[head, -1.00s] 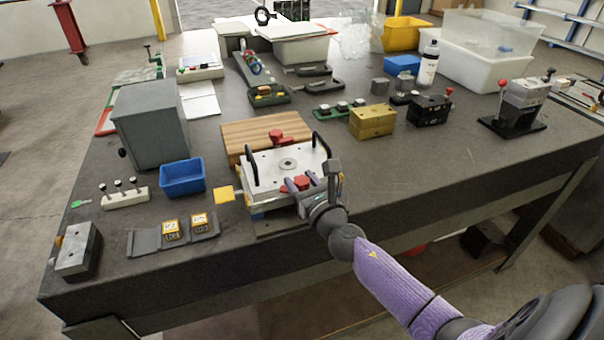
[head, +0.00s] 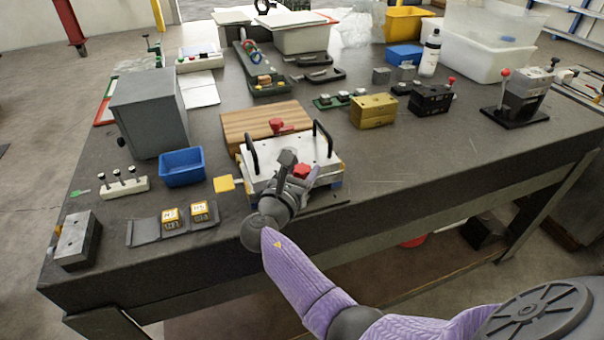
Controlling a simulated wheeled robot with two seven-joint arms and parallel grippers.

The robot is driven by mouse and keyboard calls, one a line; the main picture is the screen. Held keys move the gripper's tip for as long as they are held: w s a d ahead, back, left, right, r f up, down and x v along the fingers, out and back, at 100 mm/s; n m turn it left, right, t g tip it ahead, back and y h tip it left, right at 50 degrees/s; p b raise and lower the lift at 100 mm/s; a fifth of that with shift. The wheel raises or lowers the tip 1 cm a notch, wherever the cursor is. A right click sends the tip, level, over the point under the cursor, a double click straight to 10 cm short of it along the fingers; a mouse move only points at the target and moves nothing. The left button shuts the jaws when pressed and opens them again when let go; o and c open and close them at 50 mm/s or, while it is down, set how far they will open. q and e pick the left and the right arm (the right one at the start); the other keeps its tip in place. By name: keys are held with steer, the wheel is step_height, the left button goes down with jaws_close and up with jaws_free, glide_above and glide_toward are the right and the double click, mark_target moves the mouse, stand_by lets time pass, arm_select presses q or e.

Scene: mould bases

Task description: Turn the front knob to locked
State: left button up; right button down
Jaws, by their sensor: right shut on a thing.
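The mould base is a white plate (head: 262,166) with two black handles, on the near side of the table. A red front knob (head: 302,171) sits at its near edge, partly hidden by my right gripper (head: 297,177). A second red knob (head: 277,126) stands at the plate's far edge. My right gripper reaches in from the front and is shut on the front knob; its fingers are small and partly covered by its own body. The knob's exact angle is hard to read. My left gripper is not in view.
A wooden board (head: 240,124) lies behind the mould base. A blue bin (head: 182,167), a yellow block (head: 223,184) and a grey cabinet (head: 150,115) stand to the left. A brass block (head: 373,111) stands at the right. The table's right front is clear.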

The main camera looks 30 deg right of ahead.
steer(key=shift+m+g+h+b, duration=0.7)
steer(key=shift+m+g, duration=0.4)
steer(key=shift+g, duration=0.6)
steer(key=shift+c, duration=0.7)
jaws_free()
steer(key=p+v, duration=0.1)
steer(key=v, duration=0.9)
steer(key=shift+d+f, duration=0.1)
